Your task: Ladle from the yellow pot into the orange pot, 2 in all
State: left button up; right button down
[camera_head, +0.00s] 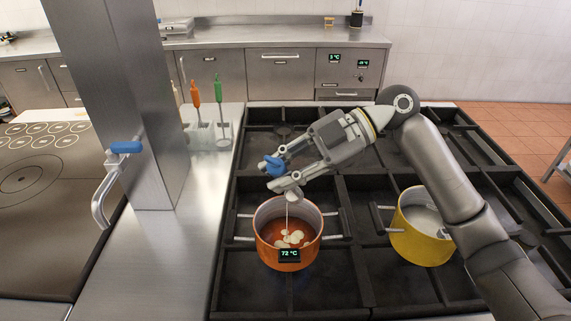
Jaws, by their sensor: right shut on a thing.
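The orange pot (286,262) stands on the burner grate at the middle front, with reddish liquid and several pale pieces inside. A display on its front reads 72 °C. The yellow pot (419,243) stands on the grate to the right, partly behind my right arm, with pale contents. My right gripper (281,177) is shut on the blue handle of a ladle (274,165) above the orange pot. My left gripper is not in view.
An orange-handled utensil (195,94) and a green-handled utensil (218,90) stand in a holder on the steel counter (150,258). A steel column (125,90) rises at the left. The back grates (270,140) are free of pots.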

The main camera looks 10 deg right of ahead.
jog(key=shift+s+a+f+n+t+h+b, duration=0.95)
jog(key=shift+s+a+f+h, duration=0.65)
jog(key=shift+f, duration=1.45)
jog(key=shift+s+a+f+n+t+h+b, duration=0.65)
jog(key=shift+s+a+f+t+h, duration=0.9)
jog(key=shift+f, duration=1.45)
jog(key=shift+g+h, duration=0.25)
jog(key=shift+g, duration=0.05)
jog(key=r+p, duration=0.1)
jog(key=p, duration=0.1)
jog(key=r+p, duration=0.1)
jog(key=r, duration=0.1)
jog(key=r+p, duration=0.2)
jog(key=shift+w+a+r+p, duration=0.1)
jog(key=shift+w+a+p, duration=0.1)
jog(key=shift+a+p, duration=0.1)
jog(key=shift+d, duration=0.1)
jog(key=w+d+r+m+g+y+p, duration=0.2)
jog(key=w+d+r+g+y+p, duration=0.1)
jog(key=r+p, duration=0.4)
jog(key=shift+d+r+y+p, duration=0.2)
jog(key=shift+r+y+p, duration=0.3)
jog(key=shift+r, duration=0.45)
